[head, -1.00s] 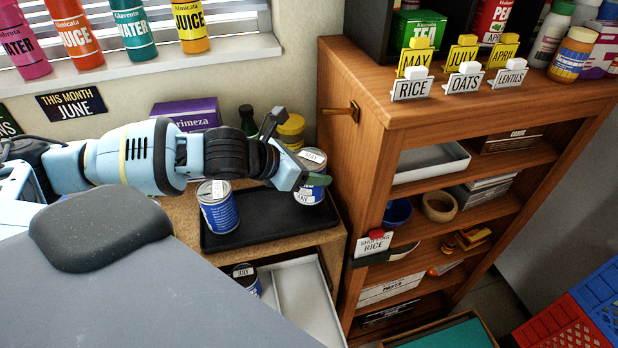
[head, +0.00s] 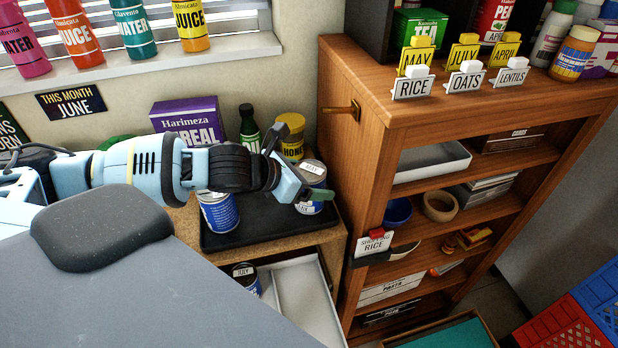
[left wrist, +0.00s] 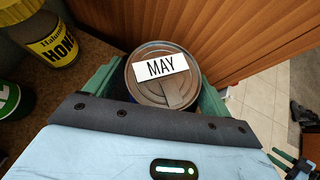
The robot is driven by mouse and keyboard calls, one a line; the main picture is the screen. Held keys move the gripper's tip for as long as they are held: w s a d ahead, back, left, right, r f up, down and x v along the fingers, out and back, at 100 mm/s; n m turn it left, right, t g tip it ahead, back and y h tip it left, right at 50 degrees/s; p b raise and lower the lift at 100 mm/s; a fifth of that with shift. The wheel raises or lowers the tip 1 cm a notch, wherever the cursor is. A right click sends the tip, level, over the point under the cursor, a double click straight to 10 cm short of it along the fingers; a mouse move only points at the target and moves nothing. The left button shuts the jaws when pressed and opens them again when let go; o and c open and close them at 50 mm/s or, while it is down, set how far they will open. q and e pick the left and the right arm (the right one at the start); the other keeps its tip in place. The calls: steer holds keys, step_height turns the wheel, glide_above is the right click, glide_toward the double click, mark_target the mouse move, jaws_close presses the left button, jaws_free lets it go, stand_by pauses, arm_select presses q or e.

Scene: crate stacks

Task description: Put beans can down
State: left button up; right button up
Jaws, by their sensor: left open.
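The beans can (head: 313,172), blue with a silver lid, stands at the right end of a black tray (head: 262,228) on the wooden counter. Its lid tag reads MAY in the left wrist view (left wrist: 161,68). Any product name on its side is unreadable. My left gripper (head: 309,188) is open, with its green fingers on either side of the can; they also show in the left wrist view (left wrist: 160,88). A second blue can (head: 220,214) stands at the tray's left, its top hidden by my arm.
A honey jar (head: 291,135), a dark green bottle (head: 249,127) and a purple cereal box (head: 190,121) stand behind the tray. The wooden shelf unit (head: 350,125) rises close on the right. Below, a can tagged JULY (head: 246,278) stands beside a pale tray (head: 305,290).

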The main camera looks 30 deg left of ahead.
arm_select(q)
steer(key=shift+r, duration=0.1)
steer(key=shift+r, duration=0.15)
steer(key=v, duration=1.2)
steer(key=shift+p, duration=0.4)
